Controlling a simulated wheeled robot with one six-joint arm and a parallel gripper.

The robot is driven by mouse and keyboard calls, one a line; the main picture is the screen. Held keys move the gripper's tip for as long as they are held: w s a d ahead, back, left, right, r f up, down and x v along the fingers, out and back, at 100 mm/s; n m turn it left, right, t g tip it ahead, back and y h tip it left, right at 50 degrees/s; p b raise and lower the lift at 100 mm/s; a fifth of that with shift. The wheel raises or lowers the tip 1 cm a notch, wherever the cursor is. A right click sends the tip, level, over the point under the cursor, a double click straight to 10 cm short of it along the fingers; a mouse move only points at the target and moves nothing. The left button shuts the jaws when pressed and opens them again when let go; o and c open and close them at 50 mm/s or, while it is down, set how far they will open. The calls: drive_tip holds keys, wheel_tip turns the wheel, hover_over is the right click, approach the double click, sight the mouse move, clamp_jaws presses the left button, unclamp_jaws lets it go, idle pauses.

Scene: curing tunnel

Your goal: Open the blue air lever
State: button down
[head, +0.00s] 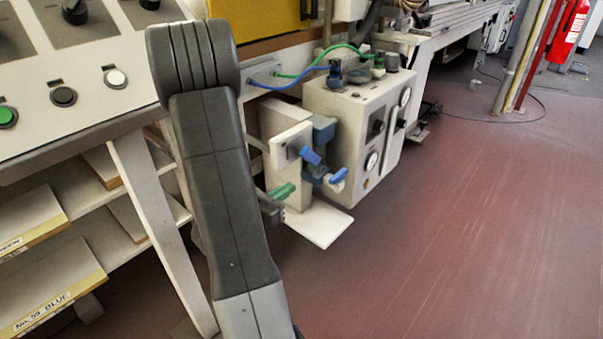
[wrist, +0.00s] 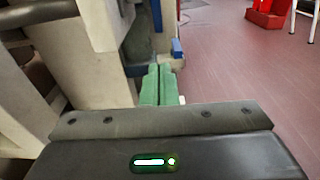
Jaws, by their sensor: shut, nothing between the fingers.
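A blue lever (head: 311,155) sits on the front of a pale valve block (head: 285,136) in the head view. A second blue handle (head: 338,176) is just right of it and lower. I cannot tell from labels which is the air lever. A small blue part (wrist: 177,48) shows in the wrist view, beyond and right of my fingertips. My gripper (head: 291,186) has green fingers, shut and empty, just below and left of the first blue lever. In the wrist view my gripper (wrist: 159,68) shows both fingers together. Contact with a lever cannot be made out.
A pale machine box (head: 345,130) with gauges stands behind the levers, with green and blue hoses. A white plate (head: 322,226) juts out below. A control panel (head: 60,75) and shelves are on the left. Red floor (head: 450,230) is free on the right.

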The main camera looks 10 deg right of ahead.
sight(310, 156)
drive_tip(key=w+d+r, duration=0.2)
drive_tip(key=w+d, duration=0.2)
drive_tip(key=d, duration=0.1)
drive_tip(key=shift+r+b, duration=0.25)
drive_tip(key=shift+b, duration=0.05)
drive_tip(key=shift+a+f+b, duration=0.1)
drive_tip(key=shift+f+b, duration=0.05)
drive_tip(key=shift+b, duration=0.15)
